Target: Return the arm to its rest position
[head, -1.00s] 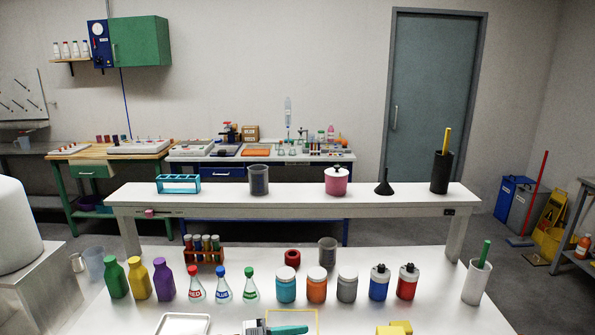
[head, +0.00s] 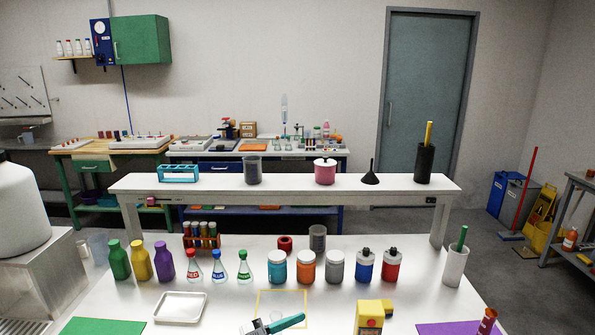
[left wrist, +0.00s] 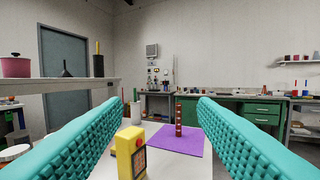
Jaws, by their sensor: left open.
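My left gripper (head: 288,322) is low in the head view, over the front of the white table (head: 222,277), beside a yellow outline (head: 283,291). In the left wrist view its two teal ribbed fingers (left wrist: 160,125) are wide apart with nothing between them. It points towards a yellow device (left wrist: 130,150) with a dark panel, which stands apart from the fingers. The same device (head: 370,316) is to the right of the gripper in the head view. The rest of the left arm is hidden below the picture. My right gripper is in neither view.
Several bottles, flasks and jars (head: 306,267) stand in a row behind the gripper. A white tray (head: 181,308) and green mat (head: 102,326) lie left. A purple mat (head: 450,328) with a reddish-brown column (head: 488,322) is right. A raised shelf (head: 285,184) crosses behind.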

